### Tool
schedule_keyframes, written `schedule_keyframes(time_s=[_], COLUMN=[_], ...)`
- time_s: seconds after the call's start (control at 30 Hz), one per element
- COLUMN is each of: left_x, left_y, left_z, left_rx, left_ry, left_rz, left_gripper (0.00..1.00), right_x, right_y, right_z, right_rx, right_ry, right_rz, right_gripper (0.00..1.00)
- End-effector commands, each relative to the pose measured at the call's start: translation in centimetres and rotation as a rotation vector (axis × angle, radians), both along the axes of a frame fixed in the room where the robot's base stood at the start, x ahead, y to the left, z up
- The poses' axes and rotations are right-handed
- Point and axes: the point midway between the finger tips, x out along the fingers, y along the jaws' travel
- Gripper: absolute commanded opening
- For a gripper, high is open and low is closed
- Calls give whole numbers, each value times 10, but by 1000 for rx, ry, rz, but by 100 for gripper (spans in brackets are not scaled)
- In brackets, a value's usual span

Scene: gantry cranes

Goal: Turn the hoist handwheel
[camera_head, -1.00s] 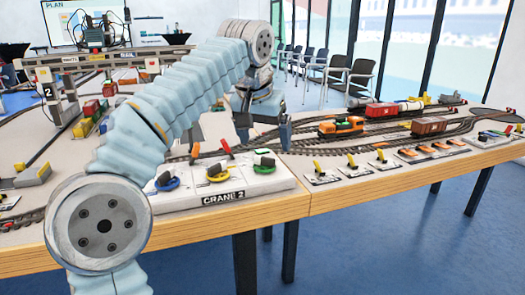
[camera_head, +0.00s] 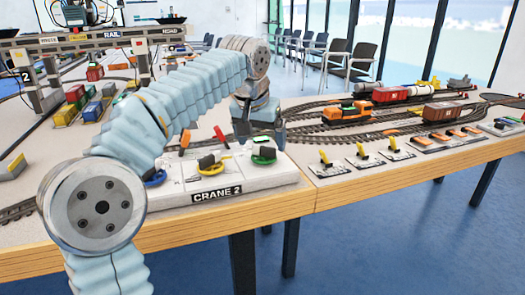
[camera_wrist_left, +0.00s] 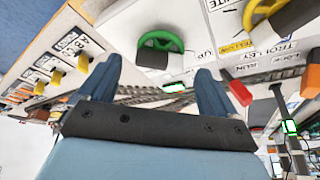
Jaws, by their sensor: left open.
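The CRANE 2 control panel (camera_head: 290,178) stands at the table's front edge with blue (camera_head: 155,179), yellow (camera_head: 209,168) and green (camera_head: 264,160) handwheels in a row. A label reading UP lies by the green wheel in the left wrist view, and TROLLEY shows near the yellow one; I cannot read a hoist label. My left gripper (camera_head: 262,136) is low over the back of the green wheel. In the left wrist view its fingers (camera_wrist_left: 158,66) are open and apart, with the green wheel (camera_wrist_left: 160,42) just beyond the gap between them. My right gripper is not in view.
Yellow switches (camera_head: 360,151) line the table's front to the right. Tracks with an orange locomotive (camera_head: 347,112) and wagons lie behind. A model gantry crane (camera_head: 90,42) stands at the back left.

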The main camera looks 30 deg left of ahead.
Motion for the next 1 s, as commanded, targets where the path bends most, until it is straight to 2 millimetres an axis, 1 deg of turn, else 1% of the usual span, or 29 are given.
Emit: schedule_keyframes(time_s=[0.03, 0.2, 0.53, 0.9, 1.0], left_x=[3, 9, 11, 11, 11], left_y=[1, 2, 2, 2, 2], left_z=[-9, -23, -26, -26, -25], left_rx=[1, 0, 0, 0, 1], left_ry=[2, 1, 0, 0, 0], left_rz=[0, 0, 0, 0, -2], left_gripper=[92, 92, 92, 35, 35], right_x=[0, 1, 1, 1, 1], right_y=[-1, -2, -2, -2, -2], right_z=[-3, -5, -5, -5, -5], right_rx=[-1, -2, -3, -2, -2], right_ry=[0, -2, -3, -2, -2], right_rz=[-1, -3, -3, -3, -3], right_gripper=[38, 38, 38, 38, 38])
